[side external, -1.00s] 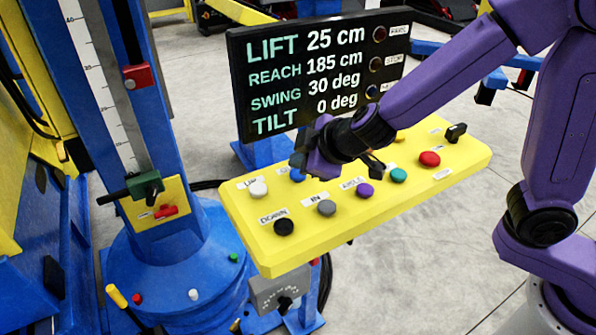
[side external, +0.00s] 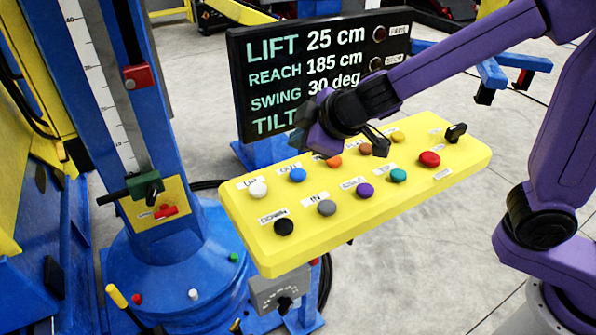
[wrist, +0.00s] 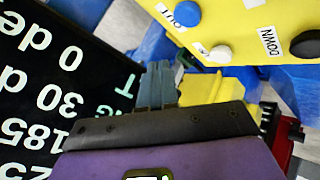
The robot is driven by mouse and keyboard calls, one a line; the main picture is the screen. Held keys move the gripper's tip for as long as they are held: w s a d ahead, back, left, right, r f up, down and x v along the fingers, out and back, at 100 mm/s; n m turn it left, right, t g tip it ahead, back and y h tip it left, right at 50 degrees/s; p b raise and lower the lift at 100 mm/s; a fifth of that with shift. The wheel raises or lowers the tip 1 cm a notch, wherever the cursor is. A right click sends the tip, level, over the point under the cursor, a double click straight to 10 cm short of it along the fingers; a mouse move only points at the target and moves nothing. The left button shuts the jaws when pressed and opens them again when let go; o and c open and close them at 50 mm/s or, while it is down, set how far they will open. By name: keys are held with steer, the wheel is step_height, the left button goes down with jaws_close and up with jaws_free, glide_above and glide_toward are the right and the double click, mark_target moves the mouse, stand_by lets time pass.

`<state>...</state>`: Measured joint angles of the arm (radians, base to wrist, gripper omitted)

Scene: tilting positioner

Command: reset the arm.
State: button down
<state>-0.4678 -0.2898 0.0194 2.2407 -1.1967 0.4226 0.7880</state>
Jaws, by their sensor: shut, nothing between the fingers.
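My gripper (side external: 305,128) is shut and empty. It is raised above the back edge of the yellow button panel (side external: 300,245), in front of the display, apart from the buttons. In the wrist view its closed fingers (wrist: 156,82) show against the display and panel edge. The panel carries white (side external: 258,188), blue (side external: 297,174), orange (side external: 334,160), black (side external: 284,227), grey (side external: 326,207), purple (side external: 365,190), teal (side external: 398,175) and red (side external: 429,159) buttons, among others. The display (side external: 255,100) reads lift 25 cm, reach 185 cm, swing 30 deg; my gripper hides the tilt value there.
A blue column (side external: 140,100) with a scale and a green clamp (side external: 146,187) stands left of the panel on a round blue base (side external: 180,285). A black switch (side external: 455,132) rises at the panel's right end. Grey floor is open in front.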

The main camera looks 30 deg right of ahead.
steer(key=shift+r, duration=0.45)
steer(key=shift+g+h, duration=0.4)
steer(key=shift+g, duration=0.3)
steer(key=s+d, duration=0.1)
steer(key=d, duration=0.1)
steer(key=s+d+f, duration=0.1)
steer(key=s+d, duration=0.1)
steer(key=d, duration=0.1)
steer(key=shift+s+d+f, duration=0.3)
steer(key=shift+d, duration=0.05)
steer(key=s+d, duration=0.2)
steer(key=s+d+f+g, duration=0.1)
steer(key=s+d, duration=0.1)
steer(key=s+d+f+g, duration=0.1)
steer(key=s+d, duration=0.1)
steer(key=shift+s, duration=0.15)
steer(key=s+d+g, duration=0.1)
steer(key=s+d, duration=0.2)
steer(key=s, duration=0.3)
steer(key=s+d+f+n+g, duration=0.1)
steer(key=s+d+g, duration=0.1)
steer(key=s, duration=0.4)
steer(key=s+d+f+g, duration=0.1)
steer(key=s+d+g, duration=0.1)
steer(key=s+d, duration=0.2)
steer(key=shift+s+d+f+h, duration=0.15)
steer(key=shift+s+d+h, duration=0.15)
steer(key=shift+s, duration=0.85)
